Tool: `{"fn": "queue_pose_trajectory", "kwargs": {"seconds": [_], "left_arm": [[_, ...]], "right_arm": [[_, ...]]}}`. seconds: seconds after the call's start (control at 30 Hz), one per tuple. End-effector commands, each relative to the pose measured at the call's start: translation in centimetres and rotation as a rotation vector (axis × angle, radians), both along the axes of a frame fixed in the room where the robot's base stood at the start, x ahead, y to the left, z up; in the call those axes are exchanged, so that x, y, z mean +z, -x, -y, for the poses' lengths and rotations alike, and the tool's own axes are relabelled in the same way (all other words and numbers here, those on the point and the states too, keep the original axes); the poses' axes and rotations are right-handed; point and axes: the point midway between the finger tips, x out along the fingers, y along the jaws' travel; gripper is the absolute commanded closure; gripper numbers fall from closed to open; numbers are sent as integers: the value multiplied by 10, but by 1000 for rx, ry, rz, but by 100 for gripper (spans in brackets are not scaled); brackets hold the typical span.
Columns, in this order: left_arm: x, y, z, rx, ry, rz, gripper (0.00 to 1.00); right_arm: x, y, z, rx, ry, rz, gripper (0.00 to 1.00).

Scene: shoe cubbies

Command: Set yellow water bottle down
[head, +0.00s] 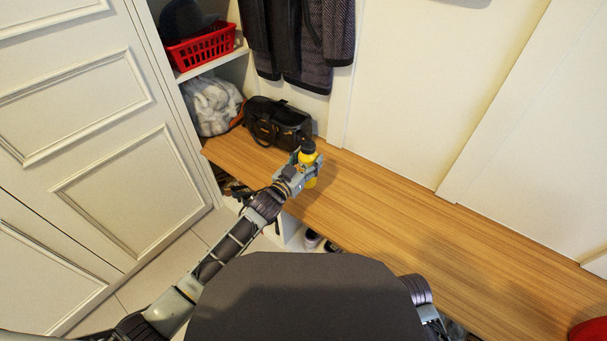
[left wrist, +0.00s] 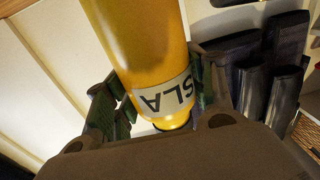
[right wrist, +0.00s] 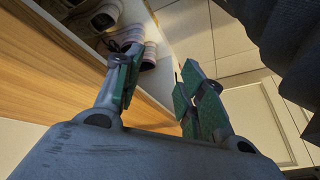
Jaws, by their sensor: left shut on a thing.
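The yellow water bottle (head: 311,158) has a dark cap and is upright in my left gripper (head: 302,170), over the wooden bench (head: 400,220). I cannot tell whether its base touches the wood. In the left wrist view the bottle (left wrist: 145,45) fills the space between the fingers of the left gripper (left wrist: 155,95), and a pale label with dark letters shows on it. My right gripper (right wrist: 158,85) is open and empty in the right wrist view, beside the bench front (right wrist: 50,60). Its fingers are hidden in the head view.
A black bag (head: 279,122) stands on the bench left of the bottle. A red basket (head: 205,47) sits on a shelf above, and dark coats (head: 305,40) hang at the back. Shoes (head: 313,239) lie under the bench. The bench right of the bottle is clear up to a red object (head: 590,330).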

Motion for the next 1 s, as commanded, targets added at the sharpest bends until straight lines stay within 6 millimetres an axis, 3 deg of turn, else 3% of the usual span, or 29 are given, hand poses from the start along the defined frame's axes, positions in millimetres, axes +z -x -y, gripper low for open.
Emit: {"fn": "queue_pose_trajectory", "kwargs": {"seconds": [0.1, 0.3, 0.77, 1.0], "left_arm": [[-16, 0, 0, 0, 3, 1, 85], [-33, 0, 0, 0, 3, 2, 85], [-36, 0, 0, 0, 3, 3, 85], [-53, 0, 0, 0, 4, 0, 85]], "right_arm": [[-17, -1, -3, -7, -20, 18, 60], [-33, -3, -7, -18, -48, 44, 60], [-35, -3, -8, -22, -55, 52, 60], [-49, -5, -11, -32, -77, 74, 60]]}}
